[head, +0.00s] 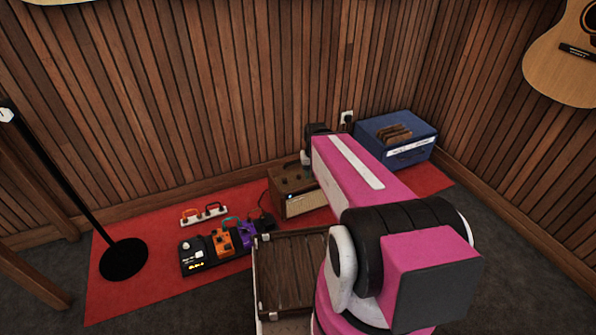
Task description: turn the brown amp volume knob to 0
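The brown amp (285,182) stands on the red mat near the back wall, a little right of centre in the head view. Its light grille (305,204) faces the front, and my arm covers its right part. I cannot make out the volume knob or its setting. My pink arm reaches from the lower right up to the amp. Its far end, with dark and white wrist parts, is above and behind the amp's right side. My gripper's fingers cannot be made out there, nor whether they touch the amp.
A pedalboard (190,266) with orange and purple pedals lies left of the amp on the red mat (130,293). A dark slatted case (290,270) is in front. A blue amp (425,133) stands at the right. A black stand base (124,260) is at the left.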

